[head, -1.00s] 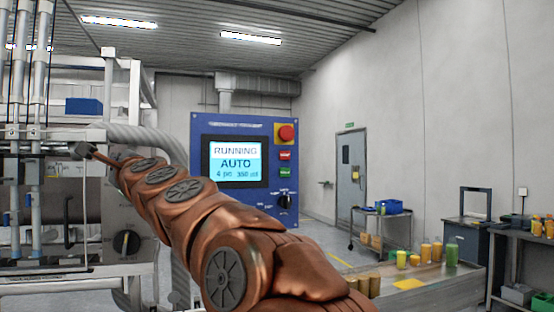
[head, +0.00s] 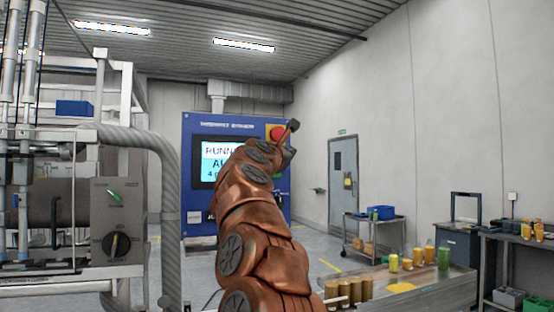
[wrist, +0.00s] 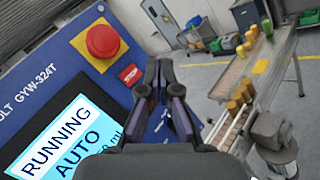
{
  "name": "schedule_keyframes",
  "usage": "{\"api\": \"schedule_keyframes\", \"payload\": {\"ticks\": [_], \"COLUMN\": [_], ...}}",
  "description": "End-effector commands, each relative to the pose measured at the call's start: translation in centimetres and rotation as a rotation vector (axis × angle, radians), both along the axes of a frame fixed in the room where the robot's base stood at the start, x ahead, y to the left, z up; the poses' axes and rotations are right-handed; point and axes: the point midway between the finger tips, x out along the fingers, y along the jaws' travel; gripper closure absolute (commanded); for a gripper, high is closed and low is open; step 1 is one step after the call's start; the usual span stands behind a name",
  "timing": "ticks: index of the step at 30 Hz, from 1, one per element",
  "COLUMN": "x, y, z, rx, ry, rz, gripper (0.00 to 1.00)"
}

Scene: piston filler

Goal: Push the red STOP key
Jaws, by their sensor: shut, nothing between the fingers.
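The red STOP key (wrist: 131,75) is a small red square with white lettering on the blue control panel (wrist: 130,20), below the big red mushroom button (wrist: 103,40) on its yellow plate. In the wrist view my gripper (wrist: 159,64) is shut and empty, just right of the STOP key. I cannot tell how far its tips are from the panel. In the head view my gripper (head: 294,125) is at the panel's right edge, beside the mushroom button (head: 276,133). My arm and gripper hide the STOP key there.
The panel's screen (head: 207,150) reads RUNNING and AUTO in the wrist view. A grey box with a green switch and dark knob (head: 116,244) and a thick grey pipe (head: 168,190) stand left. A table with yellow jars (head: 440,290) is at right.

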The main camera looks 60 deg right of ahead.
Motion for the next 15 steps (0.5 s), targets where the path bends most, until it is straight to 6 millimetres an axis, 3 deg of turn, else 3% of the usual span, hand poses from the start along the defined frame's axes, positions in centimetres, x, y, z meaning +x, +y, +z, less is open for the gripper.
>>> {"api": "schedule_keyframes", "payload": {"ticks": [15], "x": [-0.46], "y": [-0.52], "z": [-0.34], "rx": [0.020], "ry": [-0.023], "rz": [-0.014], "gripper": [1.00]}}
